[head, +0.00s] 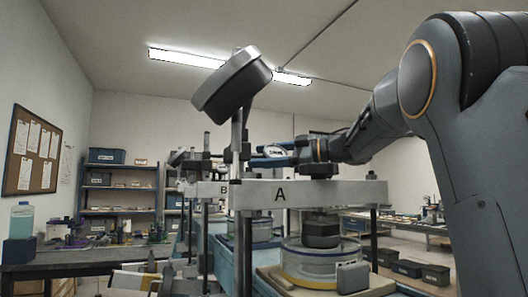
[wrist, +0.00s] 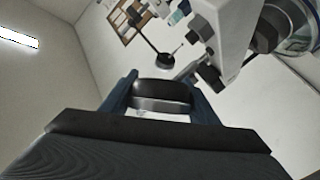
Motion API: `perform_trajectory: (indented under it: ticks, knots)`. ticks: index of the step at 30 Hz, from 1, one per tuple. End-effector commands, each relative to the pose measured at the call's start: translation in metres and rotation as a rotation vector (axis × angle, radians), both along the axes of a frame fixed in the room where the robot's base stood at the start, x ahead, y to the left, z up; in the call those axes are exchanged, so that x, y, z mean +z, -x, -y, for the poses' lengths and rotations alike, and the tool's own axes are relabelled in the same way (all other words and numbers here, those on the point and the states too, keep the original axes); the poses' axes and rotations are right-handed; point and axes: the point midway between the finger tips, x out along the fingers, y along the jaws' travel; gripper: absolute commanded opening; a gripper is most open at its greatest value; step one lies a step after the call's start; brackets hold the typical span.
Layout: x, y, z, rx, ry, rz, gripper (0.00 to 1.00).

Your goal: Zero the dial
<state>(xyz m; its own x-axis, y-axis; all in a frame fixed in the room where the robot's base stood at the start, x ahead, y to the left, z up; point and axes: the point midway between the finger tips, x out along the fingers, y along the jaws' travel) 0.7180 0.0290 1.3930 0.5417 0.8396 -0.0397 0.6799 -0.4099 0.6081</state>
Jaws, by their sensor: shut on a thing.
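My gripper (head: 268,156) reaches in from the right above the grey beam marked A (head: 310,194). Its blue fingers are shut on a dark rounded piece with a silver band (wrist: 160,97), seen between them in the wrist view. In the head view a small pale round part (head: 275,150) shows at the fingers. I cannot tell whether the held piece is the dial; no scale or pointer can be read. A tilted dark grey head (head: 232,85) stands on a post left of my gripper, its face turned away.
Under the beam a dark weight (head: 320,233) sits over a clear round vessel (head: 322,262). A second frame marked B (head: 224,190) stands behind, to the left. Shelves (head: 120,188) and benches line the walls. The post and the tilted head stand close to my gripper.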

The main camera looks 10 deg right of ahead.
Motion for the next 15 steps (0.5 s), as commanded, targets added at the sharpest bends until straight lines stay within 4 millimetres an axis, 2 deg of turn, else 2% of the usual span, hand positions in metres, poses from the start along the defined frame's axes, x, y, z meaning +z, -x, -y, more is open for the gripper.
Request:
perform_trajectory:
  ticks: [13, 14, 15]
  knots:
    - [-0.0006, 0.0017, -0.0004, 0.043, 0.043, 0.01, 0.32]
    - [-0.0006, 0.0017, -0.0004, 0.043, 0.043, 0.01, 0.56]
    - [-0.0006, 0.0017, -0.0004, 0.044, 0.042, 0.01, 0.63]
